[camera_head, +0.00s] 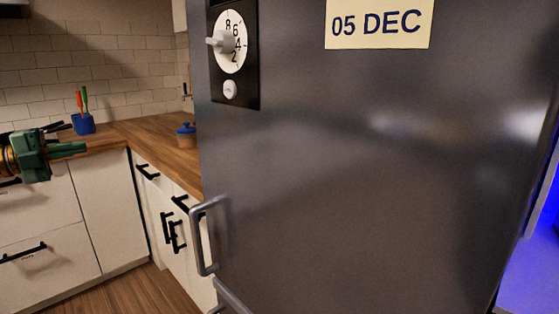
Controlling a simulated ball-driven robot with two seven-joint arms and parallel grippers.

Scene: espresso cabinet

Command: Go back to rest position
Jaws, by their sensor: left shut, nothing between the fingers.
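My left gripper (66,144) is at the left edge of the view, green, with its fingers pointing right. It is shut and empty. It appears in front of the white drawers and the wooden counter, apart from the fridge. My right gripper is not in view.
A large dark grey fridge (370,190) fills the middle and right, its door shut, with a handle (205,235), a dial (230,42) and a date note (378,24). A blue utensil holder (83,124) and a small blue pot (186,136) stand on the wooden counter (150,135).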

